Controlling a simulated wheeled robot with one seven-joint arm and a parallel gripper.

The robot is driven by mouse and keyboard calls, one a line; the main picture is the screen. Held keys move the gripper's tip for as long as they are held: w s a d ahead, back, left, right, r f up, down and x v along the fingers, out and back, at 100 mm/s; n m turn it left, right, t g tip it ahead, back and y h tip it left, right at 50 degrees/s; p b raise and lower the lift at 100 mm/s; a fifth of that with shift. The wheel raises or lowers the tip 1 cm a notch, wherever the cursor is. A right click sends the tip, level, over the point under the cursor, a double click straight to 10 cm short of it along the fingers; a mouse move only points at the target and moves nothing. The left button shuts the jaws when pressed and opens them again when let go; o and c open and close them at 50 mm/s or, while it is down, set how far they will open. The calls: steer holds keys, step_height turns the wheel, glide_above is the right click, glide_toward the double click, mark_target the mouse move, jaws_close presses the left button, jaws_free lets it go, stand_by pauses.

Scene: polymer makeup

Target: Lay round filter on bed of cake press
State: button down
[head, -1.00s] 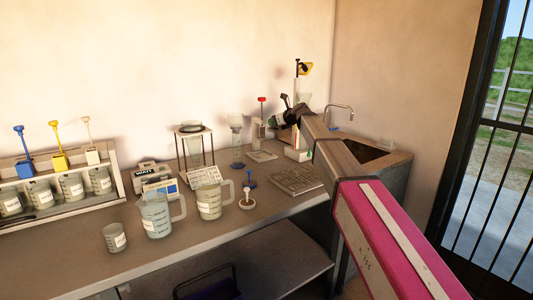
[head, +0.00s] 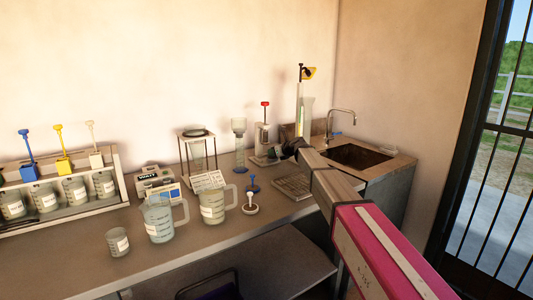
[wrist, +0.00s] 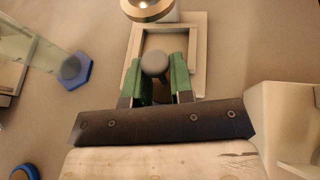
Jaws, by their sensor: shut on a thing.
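The cake press (head: 263,135) stands at the back of the counter, with a red top and a pale base. In the wrist view its square, framed bed (wrist: 201,50) lies below and beyond my fingers, with a round metal press part (wrist: 148,8) at the top edge. My gripper (head: 288,149) is low beside the press at its right. In the wrist view the green fingers (wrist: 160,80) are shut on a grey rounded piece (wrist: 154,62), seen over the near part of the bed. I cannot tell whether this is the round filter; its underside and any contact with the bed are hidden.
A glass cylinder (head: 239,140) with a blue hexagonal base (wrist: 75,71) stands left of the press. A blue-handled disc (head: 253,185), a white-handled disc (head: 250,208) and a jug (head: 213,204) stand nearer. The sink (head: 358,157) is at the right.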

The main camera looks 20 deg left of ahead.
steer(key=w+a, duration=0.2)
steer(key=a, duration=0.2)
steer(key=shift+w+a, duration=0.4)
steer(key=shift+s+d+f, duration=0.15)
steer(key=shift+f, duration=0.45)
steer(key=shift+f, duration=0.15)
steer(key=c, duration=1)
jaws_free()
steer(key=shift+r, duration=0.2)
steer(key=v, duration=1.2)
steer(key=shift+s, duration=0.15)
